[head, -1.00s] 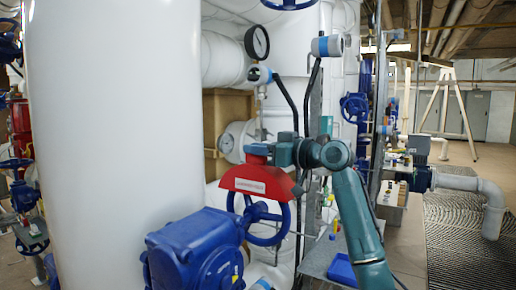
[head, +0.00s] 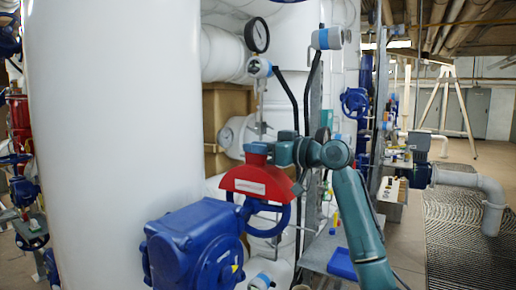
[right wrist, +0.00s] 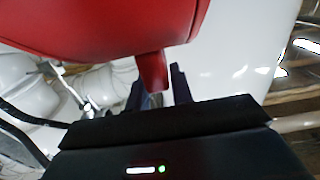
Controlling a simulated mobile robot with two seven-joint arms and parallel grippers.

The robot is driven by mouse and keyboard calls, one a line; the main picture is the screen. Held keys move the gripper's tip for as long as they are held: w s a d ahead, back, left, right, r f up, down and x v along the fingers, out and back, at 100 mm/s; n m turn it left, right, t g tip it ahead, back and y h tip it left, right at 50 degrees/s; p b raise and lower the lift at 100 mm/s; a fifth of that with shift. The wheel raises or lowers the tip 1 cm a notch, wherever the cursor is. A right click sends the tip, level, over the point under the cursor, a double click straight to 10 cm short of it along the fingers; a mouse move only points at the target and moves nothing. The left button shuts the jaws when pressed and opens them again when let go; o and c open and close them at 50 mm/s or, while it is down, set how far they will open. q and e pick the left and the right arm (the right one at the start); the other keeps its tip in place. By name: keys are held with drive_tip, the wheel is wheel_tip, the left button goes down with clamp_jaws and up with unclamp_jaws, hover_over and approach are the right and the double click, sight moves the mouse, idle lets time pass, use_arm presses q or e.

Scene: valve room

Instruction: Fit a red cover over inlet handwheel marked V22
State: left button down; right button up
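The red cover (head: 258,182), a half-disc with a pale label too small to read, is in the middle of the head view. No V22 mark is legible. My right gripper (head: 277,152) is shut on the tab at the cover's top. In the right wrist view the red tab (right wrist: 152,71) runs down between the dark fingertips (right wrist: 158,88). My left gripper is out of view.
A large white vertical pipe (head: 112,120) fills the left. The blue valve body (head: 190,247) is in front. A metal shelf (head: 322,252) with a blue bin stands to the right.

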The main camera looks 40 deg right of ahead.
drive_tip(key=o, duration=0.4)
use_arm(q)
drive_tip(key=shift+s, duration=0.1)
use_arm(e)
drive_tip(key=shift+o, duration=0.2)
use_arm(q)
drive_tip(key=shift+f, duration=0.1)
use_arm(e)
drive_tip(key=shift+s+d+f, duration=0.1)
drive_tip(key=shift+s, duration=0.15)
use_arm(q)
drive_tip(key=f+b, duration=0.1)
drive_tip(key=b, duration=0.1)
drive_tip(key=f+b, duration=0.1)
drive_tip(key=b, duration=0.1)
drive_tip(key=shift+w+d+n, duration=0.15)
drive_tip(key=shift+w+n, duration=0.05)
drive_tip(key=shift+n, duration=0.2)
use_arm(e)
drive_tip(key=v, duration=1.2)
drive_tip(key=shift+s, duration=0.35)
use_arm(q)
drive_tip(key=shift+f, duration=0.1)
use_arm(e)
drive_tip(key=shift+d, duration=0.1)
